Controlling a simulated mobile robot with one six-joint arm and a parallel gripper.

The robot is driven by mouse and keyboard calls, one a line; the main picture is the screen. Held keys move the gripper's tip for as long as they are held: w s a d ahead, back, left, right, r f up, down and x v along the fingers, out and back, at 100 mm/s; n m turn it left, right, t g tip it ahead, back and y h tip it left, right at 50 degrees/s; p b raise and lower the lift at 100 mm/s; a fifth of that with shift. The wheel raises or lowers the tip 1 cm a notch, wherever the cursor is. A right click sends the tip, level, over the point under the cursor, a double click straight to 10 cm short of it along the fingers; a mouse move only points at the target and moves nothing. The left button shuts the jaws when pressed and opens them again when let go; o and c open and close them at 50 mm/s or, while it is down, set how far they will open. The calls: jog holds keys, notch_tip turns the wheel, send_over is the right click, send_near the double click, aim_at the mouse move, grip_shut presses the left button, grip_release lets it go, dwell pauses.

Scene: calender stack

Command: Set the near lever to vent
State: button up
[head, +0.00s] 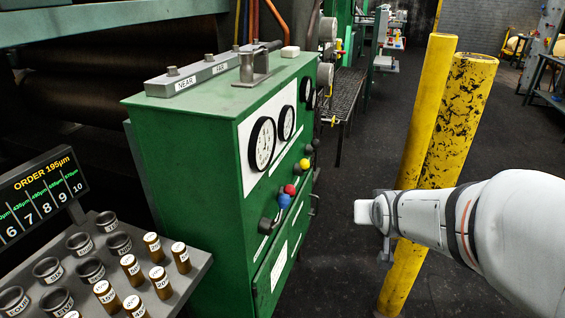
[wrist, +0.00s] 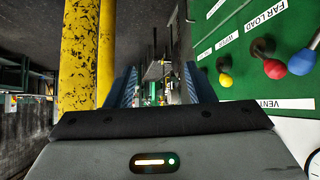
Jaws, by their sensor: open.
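The levers stand on the green cabinet's (head: 175,190) panel face. A blue-knobbed lever (head: 284,201) is the coloured one closest to the head camera; it also shows at the right edge of the wrist view (wrist: 302,62). Its own name label is not readable. A red-knobbed lever (head: 290,189) is beside it, near a FAR LOAD label (wrist: 265,17). A yellow-knobbed lever (head: 304,164) is farther along. A VENT label (wrist: 280,105) lies by the red and blue knobs. My gripper (head: 366,212) is open and empty, apart from the panel, to the right of the levers.
Two yellow posts (head: 430,110) stand close behind my arm and appear left of the fingers in the wrist view. A rack of labelled cylinders (head: 130,265) and an order sign (head: 40,195) stand at left. Dark floor (head: 345,240) is clear between cabinet and posts.

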jog(key=w+a+f+n+t+y+b, duration=0.1)
jog(key=w+a+f+t+y, duration=0.15)
jog(key=w, duration=0.25)
jog(key=n+g+y+b, duration=0.2)
jog(key=n+y+b, duration=0.1)
jog(key=y, duration=1.1)
send_near(283, 202)
jog(key=w+a, duration=0.2)
jog(key=w, duration=0.1)
jog(key=x, duration=0.7)
jog(key=shift+w+a+f, duration=0.1)
jog(key=shift+w+f, duration=0.05)
jog(key=shift+f, duration=0.25)
jog(key=shift+c, duration=0.4)
grip_shut()
jog(key=shift+a, duration=0.4)
jog(key=shift+d+f, duration=0.1)
jog(key=shift+d, duration=0.15)
jog(key=shift+b, duration=0.5)
